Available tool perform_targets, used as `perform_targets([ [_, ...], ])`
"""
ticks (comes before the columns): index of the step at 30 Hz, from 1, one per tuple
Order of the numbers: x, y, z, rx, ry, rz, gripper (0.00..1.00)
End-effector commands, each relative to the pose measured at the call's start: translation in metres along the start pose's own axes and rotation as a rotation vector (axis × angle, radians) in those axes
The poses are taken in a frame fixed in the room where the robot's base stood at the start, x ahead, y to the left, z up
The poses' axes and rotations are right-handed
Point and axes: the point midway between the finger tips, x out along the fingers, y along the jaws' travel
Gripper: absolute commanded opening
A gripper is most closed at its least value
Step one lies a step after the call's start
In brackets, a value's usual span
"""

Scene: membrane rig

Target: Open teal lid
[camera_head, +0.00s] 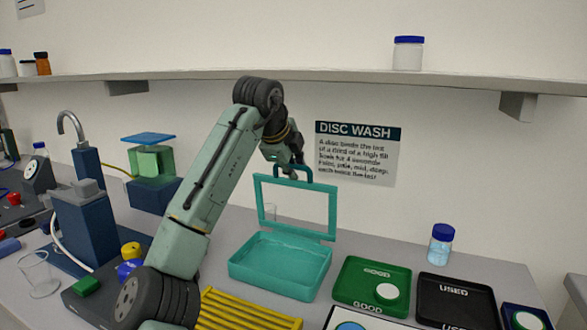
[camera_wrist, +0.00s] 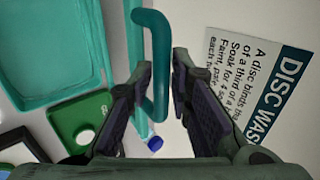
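The teal box (camera_head: 280,287) stands on the bench with its framed lid (camera_head: 293,232) raised roughly upright at the back edge. The lid has a clear window and a teal handle (camera_wrist: 160,60) on its top edge. My gripper (camera_head: 291,170) is at this handle. In the wrist view, my gripper's two fingers (camera_wrist: 163,98) are apart, with the handle between them. A gap shows between the handle and the right finger; contact with the left finger is hard to tell. The box's inside looks empty.
A green GOOD tray (camera_head: 346,294) with a white disc (camera_head: 387,291) and a black USED tray (camera_head: 440,313) lie right of the box. A blue-capped bottle (camera_head: 441,244) stands behind them. A yellow rack (camera_head: 235,314) is in front. A shelf (camera_head: 300,76) runs above.

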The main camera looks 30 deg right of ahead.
Motion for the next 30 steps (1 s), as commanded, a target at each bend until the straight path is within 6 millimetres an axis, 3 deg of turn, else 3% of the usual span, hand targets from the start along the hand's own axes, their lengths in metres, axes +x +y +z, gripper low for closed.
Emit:
perform_targets([
  [5, -0.017, -0.001, 0.000, 0.001, -0.001, -0.003, 0.20],
  [18, -0.103, -0.001, 0.000, -0.001, 0.000, -0.002, 0.20],
  [24, -0.118, 0.000, 0.000, 0.000, 0.000, 0.000, 0.20],
  [30, -0.120, 0.000, 0.000, 0.000, 0.000, 0.001, 0.20],
])
